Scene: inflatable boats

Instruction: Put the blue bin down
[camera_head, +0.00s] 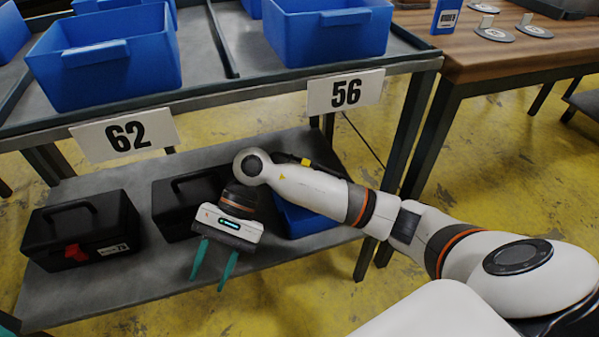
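A blue bin (300,224) sits on the lower shelf (150,300), partly hidden behind my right arm. My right gripper (208,284) hangs over the lower shelf to the left of this bin. Its two teal fingers point down and stand apart with nothing between them. More blue bins stand on the upper shelf: one above the label 62 (105,62), one above the label 56 (325,38), and one cut off at the left edge (12,32). A small teal piece at the lower left corner looks like part of my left gripper (8,322); its fingers cannot be made out.
Two black cases stand on the lower shelf, one at the left (80,230) and one behind my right gripper (172,208). A wooden table (500,55) with flat grey parts stands at the right. The shelf's front part and the yellow floor (480,190) are clear.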

